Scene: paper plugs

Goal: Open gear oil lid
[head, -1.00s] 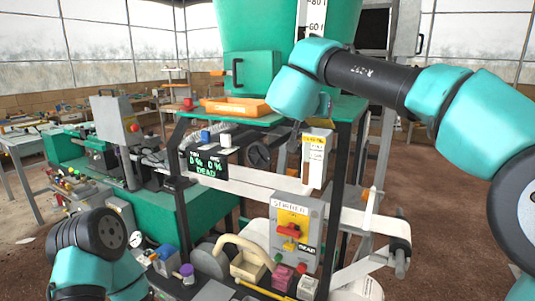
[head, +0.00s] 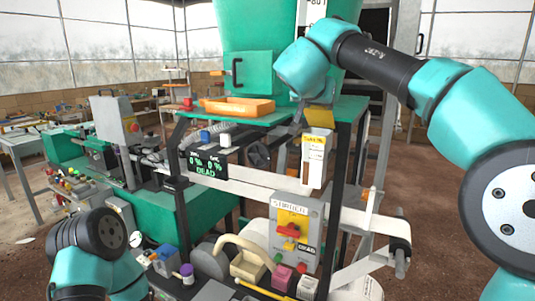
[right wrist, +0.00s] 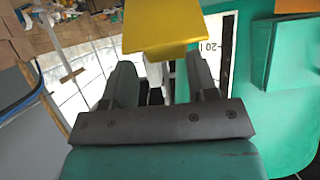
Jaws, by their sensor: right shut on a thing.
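The gear oil container looks to be the narrow white box (head: 314,165) with a yellow label, mounted on the front of the green machine in the head view. A yellow flat lid (head: 320,117) shows just above it, tilted. In the right wrist view the yellow lid (right wrist: 160,28) lies across the top, beyond the fingers. My right gripper (right wrist: 163,78) is shut on the lid; the exact contact is partly hidden. In the head view the right gripper (head: 300,118) is small and dark beside the lid. My left arm is at lower left; its jaws are out of view.
An orange tray (head: 238,107) sits on the green shelf left of the right gripper. A switch panel (head: 294,232) with a red handle is below the white box. A dark display (head: 207,167) is to the left. A white rail crosses the machine's front.

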